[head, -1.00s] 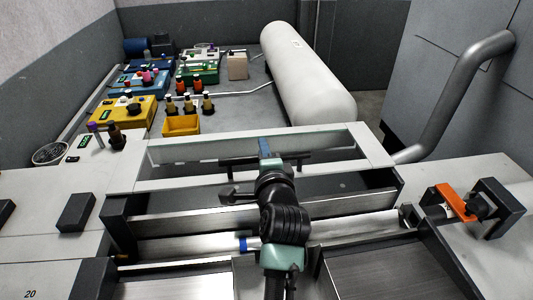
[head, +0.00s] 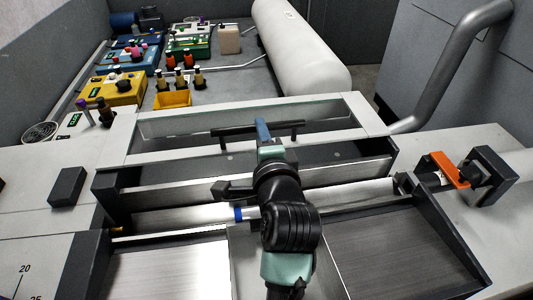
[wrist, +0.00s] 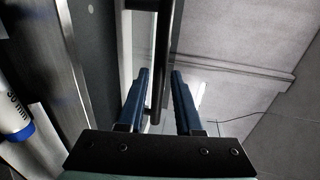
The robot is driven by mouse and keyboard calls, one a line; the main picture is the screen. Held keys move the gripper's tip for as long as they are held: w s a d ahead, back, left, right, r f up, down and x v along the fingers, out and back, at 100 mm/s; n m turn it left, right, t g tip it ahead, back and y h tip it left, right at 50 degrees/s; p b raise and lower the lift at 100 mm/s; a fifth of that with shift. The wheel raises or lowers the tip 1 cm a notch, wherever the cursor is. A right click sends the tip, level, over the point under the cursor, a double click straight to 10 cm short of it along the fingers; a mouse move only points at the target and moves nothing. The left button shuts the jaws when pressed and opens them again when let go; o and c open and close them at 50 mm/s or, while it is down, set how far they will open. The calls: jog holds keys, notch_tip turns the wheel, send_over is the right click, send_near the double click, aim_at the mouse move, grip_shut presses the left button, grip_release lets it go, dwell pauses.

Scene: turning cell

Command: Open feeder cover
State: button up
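The feeder cover (head: 190,126) is a pale panel with a glassy strip, lying across the machine in the head view. A black bar handle (head: 232,133) runs along its near side. My gripper (head: 263,130) reaches over the handle, with its blue fingers at the handle's middle. In the wrist view, the two blue fingers of my gripper (wrist: 161,95) stand apart, one on each side of the black handle bar (wrist: 161,50). Slim gaps seem to show beside the bar, so the fingers do not look clamped on it. My arm hides part of the handle.
A large white cylinder (head: 300,50) lies behind the cover. A yellow bin (head: 172,99) and colored boxes stand at the back left. An orange clamp piece (head: 447,170) is at the right. A grey pipe (head: 450,70) rises behind it. A metal bar (head: 345,193) runs in front of the cover.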

jog(key=b+v, duration=0.1)
jog(key=v, duration=0.5)
jog(key=shift+s, duration=0.1)
dwell(0.3)
notch_tip(320, 180, up, 21)
jog(key=s+d+n+t+h, duration=0.2)
jog(key=n+t, duration=0.4)
jog(key=n, duration=0.2)
jog(key=s+r+n+t+h, duration=0.1)
jog(key=s+r+n+t, duration=0.2)
jog(key=s+r, duration=0.2)
jog(key=s+d+r+n+t+h, duration=0.1)
jog(key=s+r+n+t, duration=0.2)
jog(key=r, duration=0.8)
jog(key=s+n, duration=0.1)
jog(key=s, duration=0.1)
jog(key=shift+s+d, duration=0.25)
jog(key=shift+s, duration=0.1)
jog(key=shift+f, duration=0.15)
